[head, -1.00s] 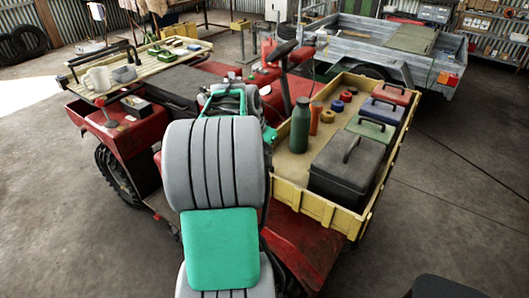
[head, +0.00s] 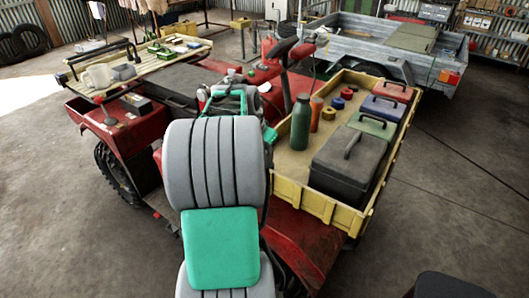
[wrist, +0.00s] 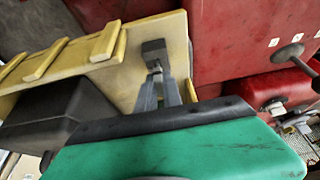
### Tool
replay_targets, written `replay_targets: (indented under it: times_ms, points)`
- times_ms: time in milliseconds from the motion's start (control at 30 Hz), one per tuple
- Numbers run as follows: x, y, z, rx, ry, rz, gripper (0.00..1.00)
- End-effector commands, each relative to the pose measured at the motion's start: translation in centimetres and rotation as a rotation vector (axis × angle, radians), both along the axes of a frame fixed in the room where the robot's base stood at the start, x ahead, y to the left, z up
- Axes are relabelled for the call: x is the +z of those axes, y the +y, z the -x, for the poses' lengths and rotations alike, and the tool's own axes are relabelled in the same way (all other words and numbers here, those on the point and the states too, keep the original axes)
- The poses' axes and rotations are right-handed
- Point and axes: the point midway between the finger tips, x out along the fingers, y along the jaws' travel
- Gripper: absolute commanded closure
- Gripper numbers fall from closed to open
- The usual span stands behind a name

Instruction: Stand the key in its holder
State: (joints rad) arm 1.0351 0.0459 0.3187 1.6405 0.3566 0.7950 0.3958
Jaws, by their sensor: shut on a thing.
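In the wrist view my gripper (wrist: 160,92) has its two grey fingers close together. A small dark grey piece with a squarish head (wrist: 153,50) and a thin shaft sticks out between the fingertips. It seems to be the key, held in front of the yellow tray wall. In the head view my fingers and the key are hidden behind my grey and green arm. I cannot pick out the key's holder for certain in either view.
The yellow cargo tray (head: 318,204) carries a dark toolbox (head: 343,166), a green flask (head: 301,136), an orange bottle (head: 316,113) and smaller cases. A slatted front rack (head: 95,81) holds a mug (head: 98,76). A metal lever knob (wrist: 287,55) stands at the wrist view's right.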

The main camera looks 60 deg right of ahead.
Motion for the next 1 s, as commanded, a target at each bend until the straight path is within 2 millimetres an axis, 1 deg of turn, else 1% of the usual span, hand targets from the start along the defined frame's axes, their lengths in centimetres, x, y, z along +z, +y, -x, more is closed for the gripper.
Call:
replay_targets:
  times_ms: [633,667,700,967,1000]
  points:
    - [-2.1,0.0,0.0,0.000,0.000,0.000,1.00]
    - [-2.1,0.0,0.0,0.000,0.000,0.000,0.89]
    - [-2.0,0.0,0.0,0.000,0.000,0.000,0.86]
    - [-2.0,0.0,0.0,0.000,0.000,0.000,0.65]
    - [-2.0,0.0,0.0,0.000,0.000,0.000,0.65]
